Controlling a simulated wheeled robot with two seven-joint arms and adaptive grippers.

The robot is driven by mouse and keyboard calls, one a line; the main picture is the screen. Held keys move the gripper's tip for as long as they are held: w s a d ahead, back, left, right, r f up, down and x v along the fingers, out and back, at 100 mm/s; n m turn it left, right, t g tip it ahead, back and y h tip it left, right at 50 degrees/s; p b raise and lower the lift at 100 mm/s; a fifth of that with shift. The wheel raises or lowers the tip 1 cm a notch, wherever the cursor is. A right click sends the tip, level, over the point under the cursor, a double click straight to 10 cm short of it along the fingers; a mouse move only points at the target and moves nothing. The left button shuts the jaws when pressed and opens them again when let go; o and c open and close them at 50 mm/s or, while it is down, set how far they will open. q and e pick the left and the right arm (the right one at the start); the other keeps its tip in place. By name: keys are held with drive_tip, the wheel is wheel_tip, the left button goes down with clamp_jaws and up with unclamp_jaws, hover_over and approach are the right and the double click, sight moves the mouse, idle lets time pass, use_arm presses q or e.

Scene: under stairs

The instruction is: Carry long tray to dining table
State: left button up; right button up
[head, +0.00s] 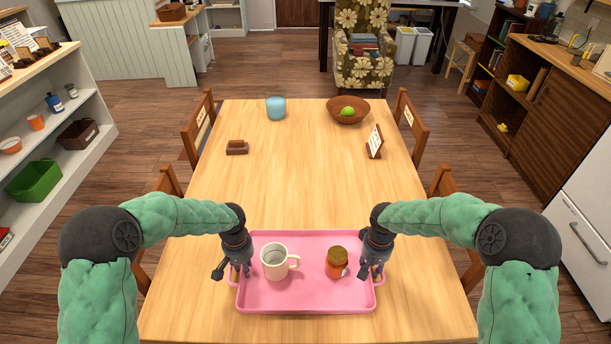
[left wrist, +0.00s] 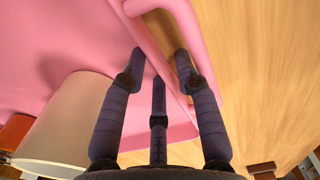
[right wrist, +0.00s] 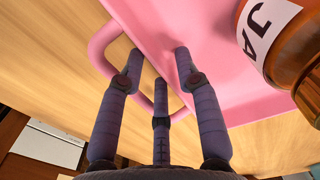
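The long pink tray (head: 305,304) lies flat on the wooden dining table (head: 300,190), near its front edge. On it stand a cream mug (head: 274,263) at the left and a brown jar (head: 336,263) with a pale label at the right. My left gripper (head: 235,273) is at the tray's left handle, its fingers (left wrist: 159,60) spread over the rim and handle opening. My right gripper (head: 371,272) is at the right handle, its fingers (right wrist: 159,58) apart over the rim there. Neither gripper visibly clamps a handle. Finger contact is unclear.
On the table are a blue cup (head: 276,108), a brown bowl (head: 348,111) with a green fruit, a small sign (head: 375,142) and a brown block (head: 237,148). Chairs line both sides. A white shelf (head: 95,125) stands left. The table's middle is clear.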

use_arm(q)
wheel_tip(320, 180, up, 12)
use_arm(e)
wheel_tip(320, 180, up, 12)
idle(0.9)
drive_tip(key=shift+r, duration=0.1)
